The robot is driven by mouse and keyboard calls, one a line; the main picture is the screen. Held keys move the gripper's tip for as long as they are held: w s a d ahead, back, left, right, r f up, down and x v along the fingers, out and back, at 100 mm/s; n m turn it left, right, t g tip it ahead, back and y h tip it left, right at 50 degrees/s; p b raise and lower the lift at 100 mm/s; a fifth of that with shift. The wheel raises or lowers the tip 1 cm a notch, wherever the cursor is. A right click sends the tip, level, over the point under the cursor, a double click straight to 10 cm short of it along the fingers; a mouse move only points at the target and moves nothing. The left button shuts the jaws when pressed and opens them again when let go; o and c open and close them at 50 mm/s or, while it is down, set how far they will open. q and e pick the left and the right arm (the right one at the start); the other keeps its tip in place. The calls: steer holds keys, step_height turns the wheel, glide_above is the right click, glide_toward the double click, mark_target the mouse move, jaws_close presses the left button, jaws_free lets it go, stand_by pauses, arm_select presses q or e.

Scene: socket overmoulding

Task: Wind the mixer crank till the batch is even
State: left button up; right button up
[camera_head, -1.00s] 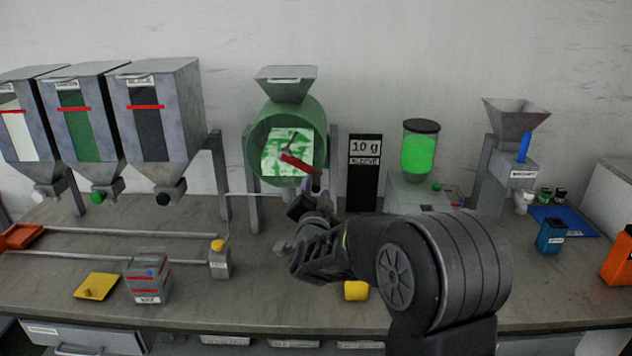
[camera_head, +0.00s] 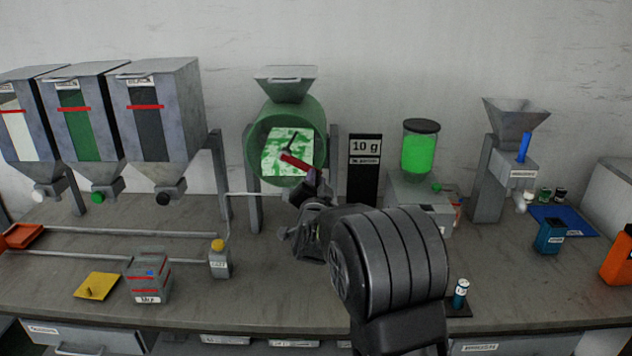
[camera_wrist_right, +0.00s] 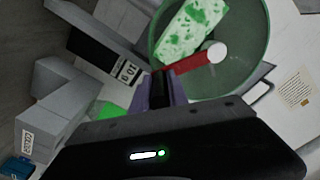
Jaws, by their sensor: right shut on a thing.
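The green mixer drum (camera_head: 313,113) stands on grey posts at the back of the bench, with a hopper on top. Its front window (camera_head: 276,162) shows white material with uneven green patches. A red crank arm (camera_head: 296,162) runs from the hub down to the right. My right gripper (camera_head: 312,188) is at the crank's outer end and shut on the crank handle, which its fingers mostly hide. The right wrist view shows the red crank (camera_wrist_right: 195,66) reaching from the fingers (camera_wrist_right: 161,90) to the white hub. My left gripper is not in view.
Three hoppers (camera_head: 160,120) stand at the left. A "10 g" display (camera_head: 364,165) and a green-filled feeder (camera_head: 418,155) are right of the mixer. A marked box (camera_head: 149,284), a yellow plate (camera_head: 97,287) and a small vial (camera_head: 460,293) sit near the front.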

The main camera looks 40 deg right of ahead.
jaws_close()
stand_by(0.8)
